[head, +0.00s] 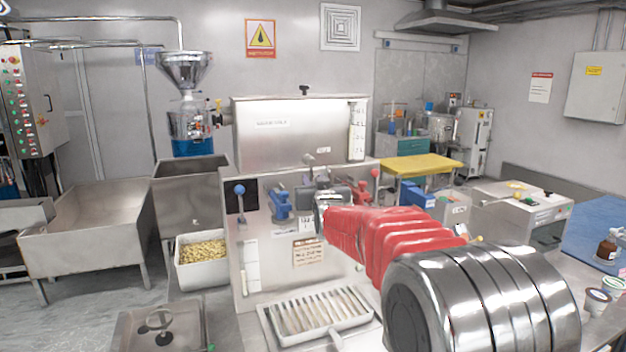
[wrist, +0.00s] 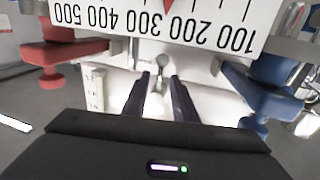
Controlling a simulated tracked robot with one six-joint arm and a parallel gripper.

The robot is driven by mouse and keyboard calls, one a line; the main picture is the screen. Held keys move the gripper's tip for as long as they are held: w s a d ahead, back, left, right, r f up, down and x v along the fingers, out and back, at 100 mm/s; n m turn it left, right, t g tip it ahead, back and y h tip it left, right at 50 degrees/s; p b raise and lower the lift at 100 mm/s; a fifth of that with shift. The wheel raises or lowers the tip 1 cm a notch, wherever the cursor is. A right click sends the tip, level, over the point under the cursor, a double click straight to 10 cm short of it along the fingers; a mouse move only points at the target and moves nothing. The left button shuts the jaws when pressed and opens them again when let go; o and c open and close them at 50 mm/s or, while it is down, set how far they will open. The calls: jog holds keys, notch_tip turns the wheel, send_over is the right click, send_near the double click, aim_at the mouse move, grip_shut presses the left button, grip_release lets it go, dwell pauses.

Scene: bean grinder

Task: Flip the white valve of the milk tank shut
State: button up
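The steel tank (head: 300,135) stands on the machine at the centre of the head view; its label is too small to read for certain. My gripper (head: 332,200) is in front of the panel below the tank; its fingers cannot be made out there. In the wrist view, my gripper (wrist: 160,78) has two dark fingers apart with a gap between them. A small pale grey lever-like part with a rounded end (wrist: 162,60) shows in line with this gap, probably the valve. I cannot tell whether the fingers touch it.
A red clamp-like part (wrist: 66,62) is left of the fingers and a blue one (wrist: 270,85) is right. A white scale plate (wrist: 160,22) crosses above them. In the head view, a slotted tray (head: 300,338) and a white bin (head: 203,275) stand below the machine.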

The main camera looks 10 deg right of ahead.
aim_at(311, 177)
jog(key=shift+w, duration=1.4)
jog(key=shift+c, duration=0.2)
grip_shut()
jog(key=shift+d, duration=0.25)
jog(key=shift+a, duration=0.15)
